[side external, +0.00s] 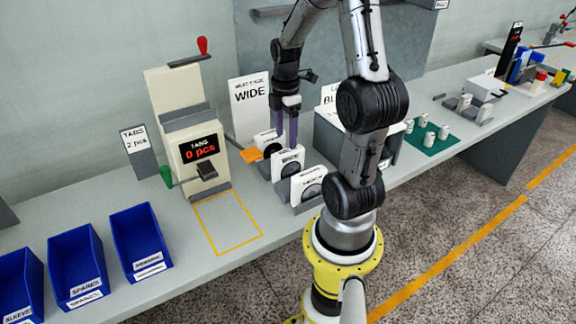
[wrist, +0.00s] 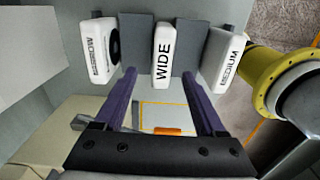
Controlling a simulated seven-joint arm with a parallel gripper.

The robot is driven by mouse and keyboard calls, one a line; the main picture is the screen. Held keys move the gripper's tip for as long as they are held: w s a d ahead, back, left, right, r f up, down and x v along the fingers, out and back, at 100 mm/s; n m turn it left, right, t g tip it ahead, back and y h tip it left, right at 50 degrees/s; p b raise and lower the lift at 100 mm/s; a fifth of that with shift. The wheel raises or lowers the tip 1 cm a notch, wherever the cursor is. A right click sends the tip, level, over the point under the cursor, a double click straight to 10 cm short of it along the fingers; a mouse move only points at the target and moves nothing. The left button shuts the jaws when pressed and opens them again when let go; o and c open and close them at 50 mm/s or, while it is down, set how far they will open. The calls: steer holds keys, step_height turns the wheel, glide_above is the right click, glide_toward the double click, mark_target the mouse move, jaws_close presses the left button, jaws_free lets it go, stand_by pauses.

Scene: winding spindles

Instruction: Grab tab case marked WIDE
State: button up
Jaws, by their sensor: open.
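The white tab case marked WIDE (wrist: 163,62) stands upright in a grey rack, between two other white cases. In the side external view the WIDE case (side external: 289,162) is the middle one of the row. My gripper (side external: 287,140) points down from above at this case, its two purple fingers apart. In the wrist view my gripper (wrist: 158,75) is open, with one finger on each side of the WIDE case and nothing gripped. I cannot tell how far the fingertips reach down beside it.
The case marked MEDIUM (wrist: 228,62) and another case with unclear print (wrist: 98,50) stand close on either side, with grey dividers between. A WIDE sign (side external: 249,105) stands behind. A tab dispenser (side external: 178,130) is left, above an empty yellow-outlined area (side external: 228,247).

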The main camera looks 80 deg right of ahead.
mark_target(286, 151)
step_height(286, 151, down, 5)
steer(key=shift+f, duration=0.15)
steer(key=shift+s+f, duration=0.15)
steer(key=shift+f, duration=1.15)
steer(key=shift+s+f, duration=0.15)
steer(key=shift+f, duration=1.1)
jaws_close()
